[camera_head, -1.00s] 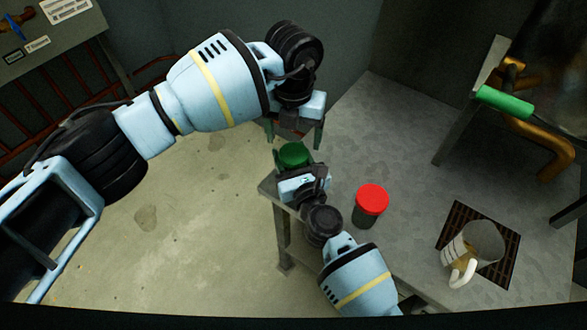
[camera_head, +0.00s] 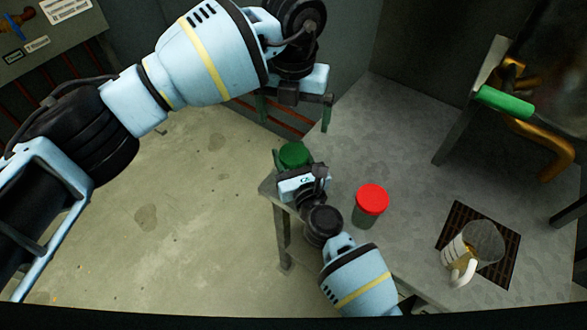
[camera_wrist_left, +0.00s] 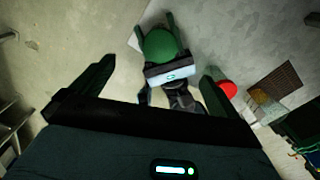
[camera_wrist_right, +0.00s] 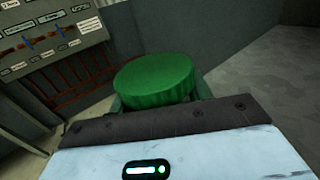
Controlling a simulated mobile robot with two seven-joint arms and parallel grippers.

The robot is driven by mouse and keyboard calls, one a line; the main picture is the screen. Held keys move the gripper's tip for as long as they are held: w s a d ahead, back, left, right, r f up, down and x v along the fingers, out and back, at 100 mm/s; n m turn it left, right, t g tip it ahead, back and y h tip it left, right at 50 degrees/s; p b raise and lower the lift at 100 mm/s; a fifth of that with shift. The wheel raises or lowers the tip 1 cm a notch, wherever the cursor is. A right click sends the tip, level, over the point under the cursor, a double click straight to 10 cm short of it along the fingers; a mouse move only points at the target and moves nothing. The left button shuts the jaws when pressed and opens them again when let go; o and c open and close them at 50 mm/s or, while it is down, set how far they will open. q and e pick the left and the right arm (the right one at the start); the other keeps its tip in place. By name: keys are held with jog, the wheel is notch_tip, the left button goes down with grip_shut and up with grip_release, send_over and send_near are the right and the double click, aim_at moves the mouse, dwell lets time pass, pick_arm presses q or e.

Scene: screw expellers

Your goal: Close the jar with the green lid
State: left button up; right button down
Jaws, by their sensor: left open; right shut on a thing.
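The green lid (camera_head: 294,154) is at the table's left corner, at the fingers of my right gripper (camera_head: 297,168). In the right wrist view the green lid (camera_wrist_right: 155,78) fills the space ahead of my right gripper, which is shut on the object under it. The jar body below the lid is largely hidden, so I cannot tell how the lid sits. In the left wrist view the lid (camera_wrist_left: 160,46) shows between and beyond my left gripper's fingers. My left gripper (camera_head: 295,113) is open and empty, above and behind the lid, apart from it.
A dark jar with a red lid (camera_head: 372,199) stands right of my right gripper. A clear mug (camera_head: 474,247) stands on a dark grate (camera_head: 502,222) at the right. A machine with a green handle (camera_head: 504,103) is at the upper right. The table's middle (camera_head: 400,140) is clear.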

pick_arm(q)
notch_tip(320, 180, up, 6)
jog(key=shift+r, duration=0.25)
pick_arm(e)
jog(key=c, duration=0.6)
grip_release()
jog(key=shift+s+d, duration=0.2)
jog(key=shift+s, duration=0.35)
pick_arm(q)
jog(key=shift+r+p, duration=0.45)
jog(key=shift+r, duration=0.45)
pick_arm(e)
jog(key=shift+v, duration=3.35)
